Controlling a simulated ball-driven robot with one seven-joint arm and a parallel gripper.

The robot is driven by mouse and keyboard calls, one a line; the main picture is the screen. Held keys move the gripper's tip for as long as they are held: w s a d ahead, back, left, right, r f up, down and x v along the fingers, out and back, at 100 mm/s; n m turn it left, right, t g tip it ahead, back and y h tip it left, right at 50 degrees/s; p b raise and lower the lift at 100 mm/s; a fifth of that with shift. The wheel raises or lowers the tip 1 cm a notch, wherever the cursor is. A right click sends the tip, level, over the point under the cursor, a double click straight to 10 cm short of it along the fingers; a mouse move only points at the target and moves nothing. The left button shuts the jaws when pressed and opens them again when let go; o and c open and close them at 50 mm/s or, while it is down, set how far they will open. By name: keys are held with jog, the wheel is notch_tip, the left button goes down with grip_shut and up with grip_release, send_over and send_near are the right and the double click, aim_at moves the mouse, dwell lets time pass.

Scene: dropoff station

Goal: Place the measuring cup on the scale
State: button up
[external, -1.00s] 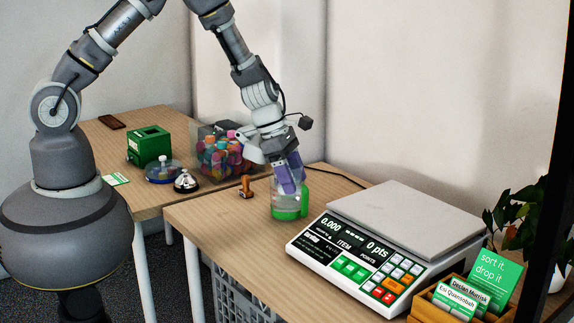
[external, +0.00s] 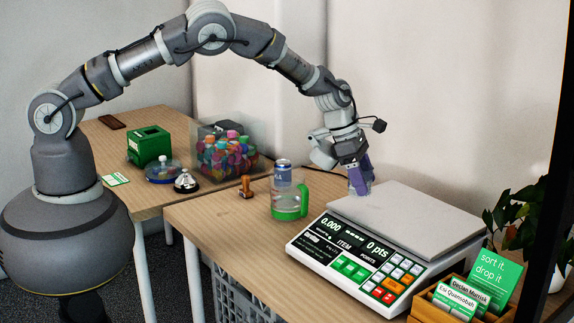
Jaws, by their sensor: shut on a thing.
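My gripper (external: 359,181) is at the left rear edge of the scale (external: 408,212). It is shut on a small, pale, see-through thing (external: 361,189), mostly hidden by the purple fingers; I cannot tell what it is. Whether that thing touches the scale plate is unclear. The scale has a grey plate, and its display reads 0.000. A clear cup with a green base and green handle (external: 289,213), which looks like the measuring cup, stands upright on the table left of the scale, apart from my gripper. A blue and silver can (external: 283,172) shows in or behind it.
A wooden stamp (external: 246,187), a bell (external: 186,181) and a clear bin of colourful items (external: 224,157) are to the left. A wooden card box (external: 450,303) with a green sign (external: 495,280) stands in front right of the scale. A plant (external: 535,215) is at the right.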

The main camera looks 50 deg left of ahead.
jog(key=shift+w+d+f, duration=0.1)
jog(key=shift+w+f, duration=0.1)
jog(key=shift+f, duration=0.1)
notch_tip(320, 180, down, 3)
jog(key=shift+f+b, duration=0.1)
jog(key=shift+b, duration=0.75)
jog(key=o, duration=1.1)
jog(key=p+v, duration=0.3)
jog(key=v, duration=0.9)
